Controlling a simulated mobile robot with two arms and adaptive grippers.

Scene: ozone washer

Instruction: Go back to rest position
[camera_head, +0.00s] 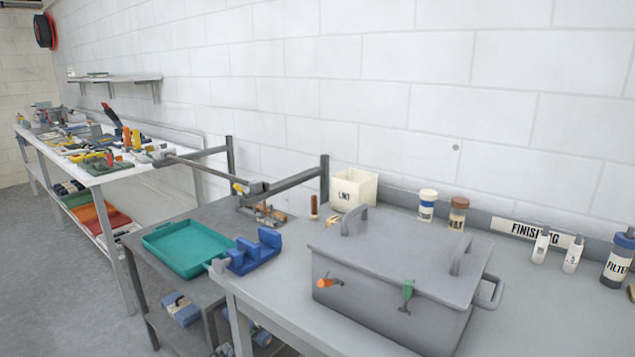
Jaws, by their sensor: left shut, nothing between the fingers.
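The grey lidded washer box (395,280) stands closed on the grey bench at the right, with an orange knob (330,283) and a green latch (407,290) on its front. Only a small grey piece of what seems to be my left gripper (222,350) shows at the bottom edge, low beside the bench and clear of the washer. It is shut and holds nothing that I can see; most of it is out of frame. My right gripper is not in view.
A teal tray (188,249) and a blue holder (256,251) sit left of the washer. A white bin (353,189), jars (427,205) and bottles (617,260) line the back. A cluttered bench (90,150) stands farther left; the floor (60,270) there is clear.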

